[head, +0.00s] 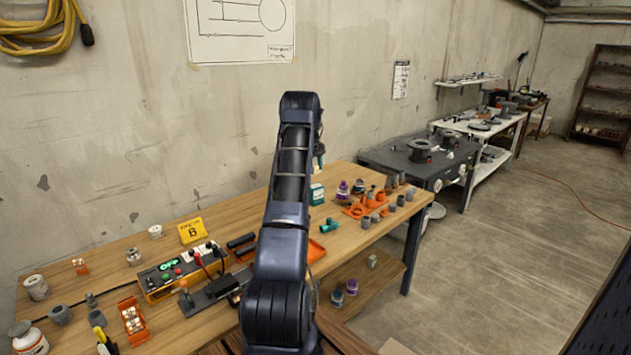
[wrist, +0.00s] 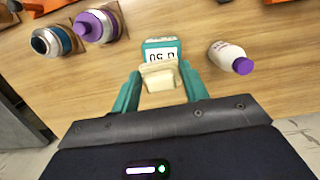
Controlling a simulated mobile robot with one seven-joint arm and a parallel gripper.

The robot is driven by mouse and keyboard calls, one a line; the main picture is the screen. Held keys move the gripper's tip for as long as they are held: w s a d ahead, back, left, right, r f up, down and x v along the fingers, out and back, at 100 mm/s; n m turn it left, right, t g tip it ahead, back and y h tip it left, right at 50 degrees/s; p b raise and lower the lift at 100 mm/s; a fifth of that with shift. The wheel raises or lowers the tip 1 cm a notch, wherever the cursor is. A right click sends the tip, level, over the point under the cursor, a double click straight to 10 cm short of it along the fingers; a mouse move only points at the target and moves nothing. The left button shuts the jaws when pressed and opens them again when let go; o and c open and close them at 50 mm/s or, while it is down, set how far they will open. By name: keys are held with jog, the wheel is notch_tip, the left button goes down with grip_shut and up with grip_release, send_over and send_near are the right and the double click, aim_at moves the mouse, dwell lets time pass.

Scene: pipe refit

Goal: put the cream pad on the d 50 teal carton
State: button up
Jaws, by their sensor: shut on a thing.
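The cream pad (wrist: 160,77) is between the teal fingertips of my gripper (wrist: 161,78) in the wrist view, and the gripper is shut on it. The teal carton (wrist: 160,44) stands just beyond the pad, its white label reading "d 50" upside down. The pad overlaps the carton's near edge in this view; whether they touch I cannot tell. In the head view the teal carton (head: 317,194) stands on the bench right of my arm.
A white bottle with a purple cap (wrist: 231,57) lies or stands right of the carton in the wrist view. A purple-lidded jar (wrist: 96,26) and a blue-banded jar (wrist: 50,41) are to the left. Orange trays and grey fittings (head: 393,200) crowd the bench's right end.

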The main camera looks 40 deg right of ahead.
aim_at(316, 186)
jog(key=shift+f, duration=3.35)
jog(key=shift+f, duration=0.1)
jog(key=o, duration=1)
jog(key=shift+c, duration=0.2)
